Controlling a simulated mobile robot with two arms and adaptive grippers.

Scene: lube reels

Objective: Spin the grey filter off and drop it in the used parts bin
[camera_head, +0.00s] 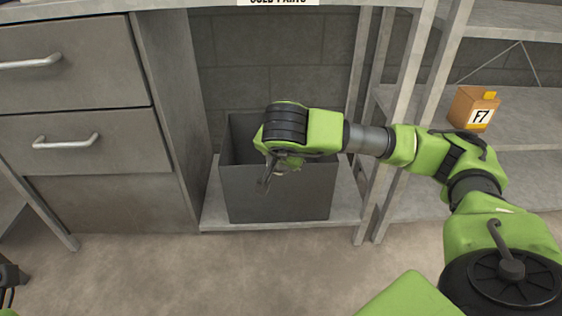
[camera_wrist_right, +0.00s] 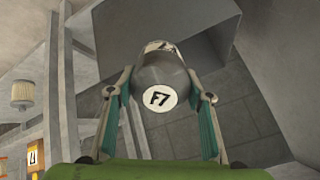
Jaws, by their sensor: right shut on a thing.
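In the head view my right gripper (camera_head: 266,178) points down over the near side of the open grey bin (camera_head: 275,195) under the USED PARTS sign (camera_head: 278,2). The filter is mostly hidden there behind my wrist. A dark part at the lower left edge looks like my left gripper (camera_head: 9,280), cut off by the frame; its fingers are unclear.
The bin stands on a low shelf between a drawer cabinet (camera_head: 75,110) on the left and a shelf rack (camera_head: 400,110) on the right. The right wrist view also shows a cream filter (camera_wrist_right: 22,95) at left.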

